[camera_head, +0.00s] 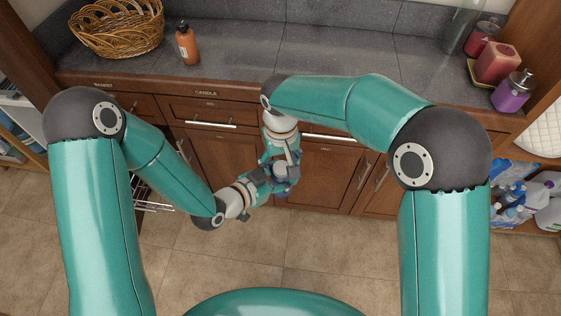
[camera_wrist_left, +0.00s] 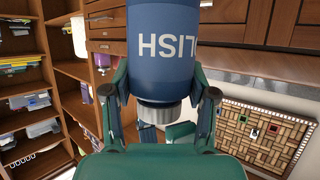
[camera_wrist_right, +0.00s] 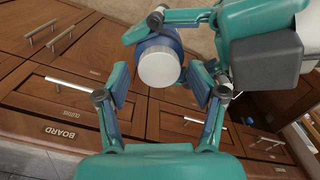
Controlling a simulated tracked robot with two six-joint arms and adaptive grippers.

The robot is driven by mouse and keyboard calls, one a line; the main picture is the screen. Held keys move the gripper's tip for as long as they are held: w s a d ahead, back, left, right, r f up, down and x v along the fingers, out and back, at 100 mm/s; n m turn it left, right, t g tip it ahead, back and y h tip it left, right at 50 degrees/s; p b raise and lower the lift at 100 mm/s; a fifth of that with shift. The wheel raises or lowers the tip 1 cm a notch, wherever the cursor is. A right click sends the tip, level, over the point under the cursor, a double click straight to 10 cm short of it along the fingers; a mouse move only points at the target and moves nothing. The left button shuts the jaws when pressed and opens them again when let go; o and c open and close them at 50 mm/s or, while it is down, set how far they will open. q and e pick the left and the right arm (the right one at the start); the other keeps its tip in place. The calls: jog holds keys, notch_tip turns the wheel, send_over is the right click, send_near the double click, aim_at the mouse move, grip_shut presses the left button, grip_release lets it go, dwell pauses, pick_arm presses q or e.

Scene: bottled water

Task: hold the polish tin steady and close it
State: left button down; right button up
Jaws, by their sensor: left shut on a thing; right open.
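The polish tin (camera_wrist_left: 160,40) is a blue cylinder with white lettering that reads upside down in the left wrist view. A grey ribbed cap (camera_wrist_left: 163,113) is at its lower end there. My left gripper (camera_wrist_left: 162,92) is shut on the tin. In the right wrist view the tin's pale round cap (camera_wrist_right: 159,67) faces my camera, with the blue body behind it. My right gripper (camera_wrist_right: 163,104) is open, its fingers spread around the cap's line, apparently not touching it. In the head view both grippers meet at the tin (camera_head: 281,171), which is small and partly hidden.
Wooden drawers and cabinets (camera_head: 325,175) stand close behind the grippers. On the grey counter are a wicker basket (camera_head: 117,28), an orange bottle (camera_head: 187,43), a red candle (camera_head: 497,62) and a purple dispenser (camera_head: 512,92). Tiled floor (camera_head: 330,245) below is open.

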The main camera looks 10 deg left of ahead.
jog(key=shift+r, duration=0.1)
jog(key=shift+r, duration=2.15)
